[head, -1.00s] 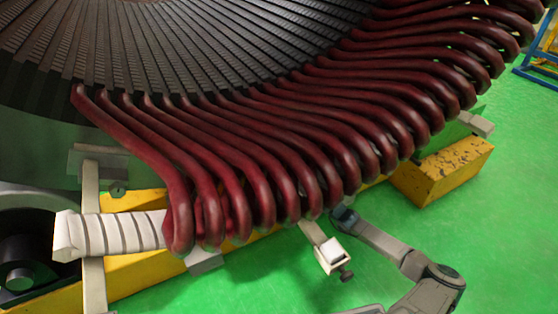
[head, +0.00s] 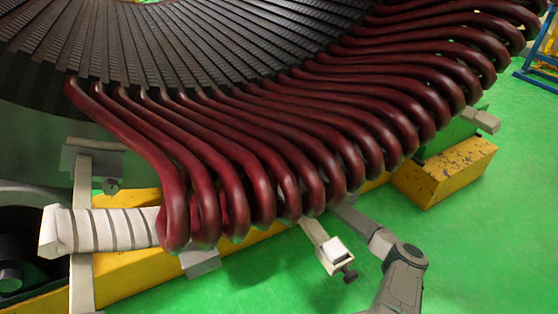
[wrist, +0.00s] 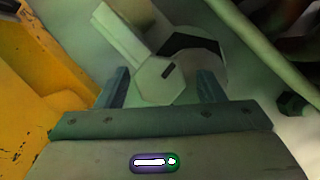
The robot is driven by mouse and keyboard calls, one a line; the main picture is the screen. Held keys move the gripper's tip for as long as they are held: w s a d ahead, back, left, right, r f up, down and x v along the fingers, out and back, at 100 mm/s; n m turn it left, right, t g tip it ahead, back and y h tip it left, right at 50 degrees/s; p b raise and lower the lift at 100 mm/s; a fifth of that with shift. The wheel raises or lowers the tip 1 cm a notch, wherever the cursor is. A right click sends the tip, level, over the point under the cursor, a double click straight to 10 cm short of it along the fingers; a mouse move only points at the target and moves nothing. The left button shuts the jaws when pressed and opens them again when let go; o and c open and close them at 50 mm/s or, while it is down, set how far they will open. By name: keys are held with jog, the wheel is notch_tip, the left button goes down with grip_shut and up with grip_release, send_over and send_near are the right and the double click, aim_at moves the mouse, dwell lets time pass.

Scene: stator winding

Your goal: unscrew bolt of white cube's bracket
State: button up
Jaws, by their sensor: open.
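The white cube (head: 335,248) sits on the outer end of a pale bracket arm (head: 314,230) that sticks out from below the red coils. A dark bolt (head: 350,276) shows at that bracket's outer end. My arm reaches under the coils to the right of this bracket, and my gripper is hidden there in the head view. In the wrist view my gripper (wrist: 161,86) is open, with a pale hexagonal bolt head (wrist: 158,80) with a dark slot seen between its fingers. Contact cannot be told, nor whether this bolt belongs to the white cube's bracket.
Red coils (head: 260,180) overhang the work area closely. A yellow beam (head: 445,172) stands at the right, and a yellow surface (wrist: 35,95) is at the left of the wrist view. Green floor (head: 480,250) is open at the right.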

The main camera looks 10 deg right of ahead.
jog(key=c, duration=1)
jog(key=shift+o, duration=0.2)
jog(key=shift+r+n+p, duration=0.1)
jog(key=shift+n+p, duration=0.2)
jog(key=shift+p, duration=0.05)
jog(key=shift+r+n+g+p, duration=0.1)
jog(key=shift+n+g+p, duration=0.3)
jog(key=shift+n+p, duration=0.15)
jog(key=n+g+p, duration=0.1)
jog(key=n, duration=0.1)
jog(key=shift+n+p, duration=0.35)
jog(key=n+p, duration=0.1)
jog(key=n, duration=0.1)
jog(key=n+g+h, duration=0.1)
jog(key=n, duration=0.2)
jog(key=shift+g+p, duration=0.3)
jog(key=shift+p, duration=0.1)
